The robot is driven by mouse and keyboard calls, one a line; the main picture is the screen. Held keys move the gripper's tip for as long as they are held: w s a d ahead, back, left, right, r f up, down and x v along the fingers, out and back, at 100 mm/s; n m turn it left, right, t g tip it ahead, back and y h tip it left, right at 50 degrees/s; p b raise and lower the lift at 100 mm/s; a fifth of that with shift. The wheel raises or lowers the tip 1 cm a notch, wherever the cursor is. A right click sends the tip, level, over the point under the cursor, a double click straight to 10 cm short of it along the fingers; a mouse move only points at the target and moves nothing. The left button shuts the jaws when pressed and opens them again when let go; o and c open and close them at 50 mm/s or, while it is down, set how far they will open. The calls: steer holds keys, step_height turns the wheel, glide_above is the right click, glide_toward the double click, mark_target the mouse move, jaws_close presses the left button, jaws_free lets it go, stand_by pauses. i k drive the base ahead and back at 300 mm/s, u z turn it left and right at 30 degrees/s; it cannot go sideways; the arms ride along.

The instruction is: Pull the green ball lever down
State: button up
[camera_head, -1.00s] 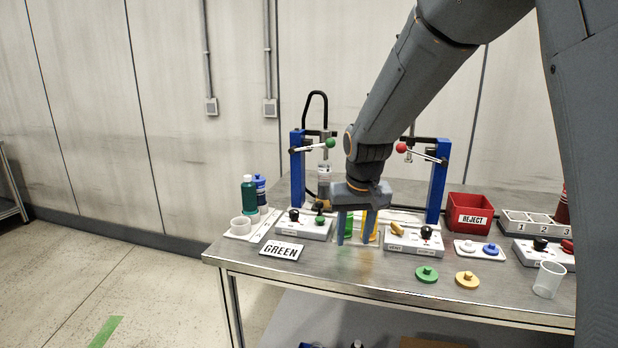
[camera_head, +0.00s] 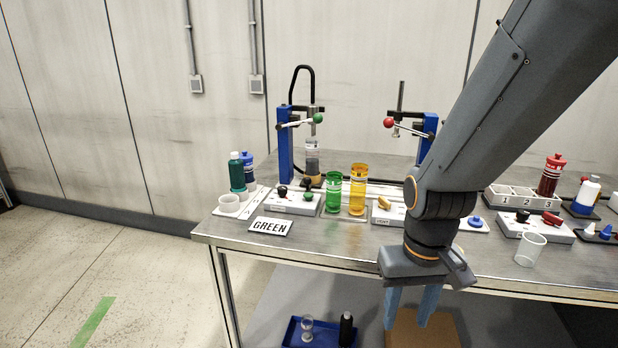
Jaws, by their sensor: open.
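The green ball lever (camera_head: 317,118) sticks out from the left blue pump stand (camera_head: 285,150), its rod close to level and its ball at the right end. My gripper (camera_head: 408,318) is open and empty, pointing down in front of the table's front edge, to the right of and well below the lever. The red ball lever (camera_head: 388,122) is on the right blue stand (camera_head: 428,130), which my arm partly hides.
Green (camera_head: 333,190) and yellow (camera_head: 357,188) cylinders stand between the stands. A GREEN sign (camera_head: 270,226), green bottle (camera_head: 237,172) and clear cup (camera_head: 530,248) are on the table (camera_head: 320,245). A blue tray (camera_head: 320,332) sits below. Air left of my arm is free.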

mark_target(318, 118)
steer(key=u, duration=0.05)
steer(key=k, duration=0.65)
steer(key=u, duration=0.5)
steer(key=i, duration=1.05)
steer(key=z, duration=0.8)
steer(key=i, duration=0.35)
steer(key=z, duration=0.4)
